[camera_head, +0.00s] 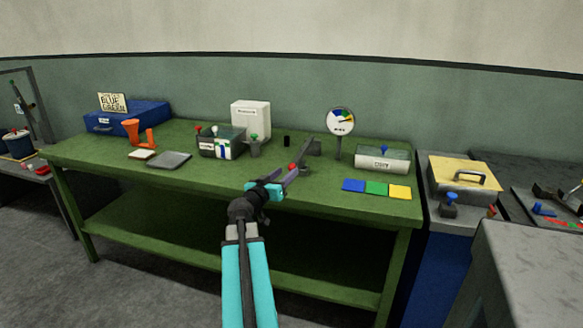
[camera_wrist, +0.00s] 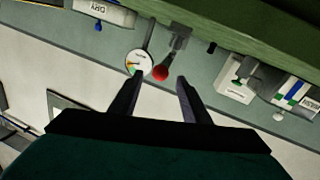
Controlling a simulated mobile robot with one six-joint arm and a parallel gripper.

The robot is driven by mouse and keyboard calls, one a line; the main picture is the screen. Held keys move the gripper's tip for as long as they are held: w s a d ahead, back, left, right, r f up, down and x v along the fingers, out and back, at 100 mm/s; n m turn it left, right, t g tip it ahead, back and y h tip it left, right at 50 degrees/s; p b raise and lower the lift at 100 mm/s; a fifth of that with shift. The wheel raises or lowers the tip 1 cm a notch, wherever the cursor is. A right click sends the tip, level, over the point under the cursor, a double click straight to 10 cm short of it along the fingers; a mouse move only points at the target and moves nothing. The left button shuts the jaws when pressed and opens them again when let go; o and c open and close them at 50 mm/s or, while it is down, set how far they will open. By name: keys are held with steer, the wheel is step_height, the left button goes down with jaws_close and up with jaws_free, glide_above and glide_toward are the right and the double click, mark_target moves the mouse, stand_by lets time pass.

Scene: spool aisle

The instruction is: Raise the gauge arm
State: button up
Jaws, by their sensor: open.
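The gauge arm is a dark grey bar (camera_head: 308,149) above the green bench, with a red ball knob (camera_head: 293,166) near its front end. The round gauge dial (camera_head: 340,121), with coloured sectors, stands on a post just right of it. My gripper (camera_head: 281,176) is open and empty, in front of the red knob. The wrist view is turned over; there the red knob (camera_wrist: 160,73) shows between and just beyond my open fingertips (camera_wrist: 160,80). The dial (camera_wrist: 139,63) is left of it. I cannot tell whether either finger touches the knob.
Blue, green and yellow squares (camera_head: 377,188) lie at the bench's front right. A DRY box (camera_head: 382,159) stands behind them. A small divided bin (camera_head: 221,149), a white box (camera_head: 251,119) and an orange holder (camera_head: 136,131) are to the left.

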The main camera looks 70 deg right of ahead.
mark_target(290, 169)
steer(key=shift+s+d+p, duration=0.2)
steer(key=shift+d+p, duration=0.05)
steer(key=shift+d, duration=1.2)
steer(key=shift+s+d+p, duration=0.2)
steer(key=shift+d, duration=1.25)
steer(key=shift+c, duration=0.3)
jaws_close()
